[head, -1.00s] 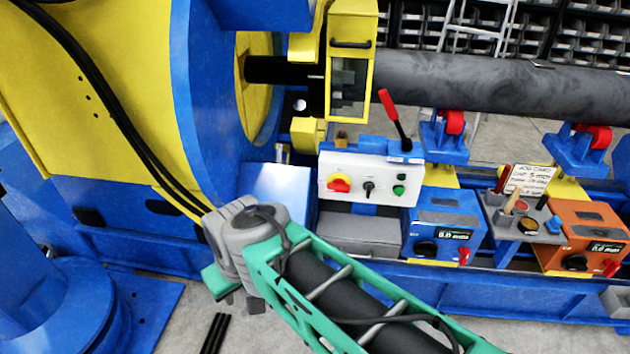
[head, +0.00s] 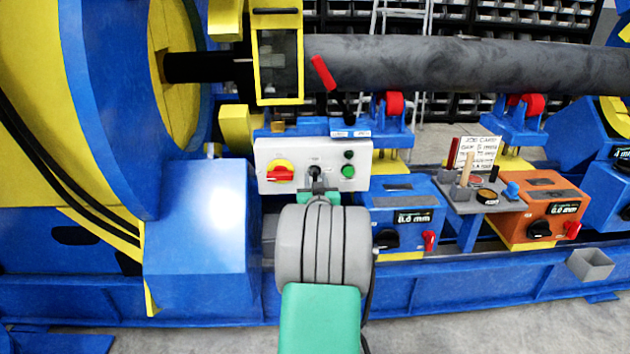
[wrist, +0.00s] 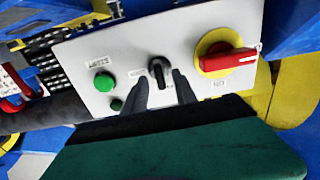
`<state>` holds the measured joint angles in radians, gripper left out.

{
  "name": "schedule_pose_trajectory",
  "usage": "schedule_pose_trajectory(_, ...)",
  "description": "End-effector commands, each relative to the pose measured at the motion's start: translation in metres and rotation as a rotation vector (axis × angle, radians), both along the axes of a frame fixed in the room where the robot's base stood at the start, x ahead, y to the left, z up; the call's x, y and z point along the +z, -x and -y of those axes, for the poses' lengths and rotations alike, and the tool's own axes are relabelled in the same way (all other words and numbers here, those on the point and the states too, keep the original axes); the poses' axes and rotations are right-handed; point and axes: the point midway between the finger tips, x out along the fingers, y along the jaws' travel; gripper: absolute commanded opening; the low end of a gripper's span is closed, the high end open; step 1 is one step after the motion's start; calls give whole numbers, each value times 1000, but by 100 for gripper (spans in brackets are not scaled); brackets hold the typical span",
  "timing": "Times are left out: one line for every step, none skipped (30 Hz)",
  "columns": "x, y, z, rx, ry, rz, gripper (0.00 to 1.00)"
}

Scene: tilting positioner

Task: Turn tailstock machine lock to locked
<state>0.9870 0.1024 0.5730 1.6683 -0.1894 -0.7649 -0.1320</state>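A white control panel (head: 275,155) carries a black rotary knob (head: 314,171) in its middle, a red handle on a yellow disc (head: 280,173) at left and a green button (head: 348,171) at right. The panel's small labels are too blurred to read, so I cannot tell which control is the lock. My gripper (head: 317,188) is in front of the black knob. In the wrist view, the two dark fingers of my gripper (wrist: 160,82) stand apart, one on each side of the black knob (wrist: 157,67). Contact with the knob cannot be made out.
A red-tipped lever (head: 322,73) rises above the panel. A blue box (head: 408,213) and an orange box (head: 545,208) stand to the right, with a small tool tray (head: 470,203) between them. A dark pipe (head: 430,65) runs across behind.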

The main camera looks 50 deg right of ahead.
Motion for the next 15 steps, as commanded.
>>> schedule_pose_trajectory(-2,-7,7,0,0,0,34)
schedule_pose_trajectory(-2,-10,11,0,0,0,34)
schedule_pose_trajectory(-2,-13,15,0,-1,-1,34)
schedule_pose_trajectory(-1,-15,18,-1,0,0,34)
schedule_pose_trajectory(-1,-17,20,0,0,0,34)
schedule_pose_trajectory(-1,-19,22,0,0,0,34)
schedule_pose_trajectory(0,-20,23,0,0,0,34)
schedule_pose_trajectory(0,-20,23,0,-1,-1,34)
schedule_pose_trajectory(0,-21,23,0,-1,-1,34)
schedule_pose_trajectory(0,-21,23,0,-1,-1,34)
schedule_pose_trajectory(0,-21,23,0,-1,-1,34)
schedule_pose_trajectory(0,-21,23,0,-1,-1,34)
schedule_pose_trajectory(0,-21,23,0,-1,-1,34)
schedule_pose_trajectory(0,-21,23,0,-1,-1,33)
schedule_pose_trajectory(0,-21,23,0,-1,-1,30)
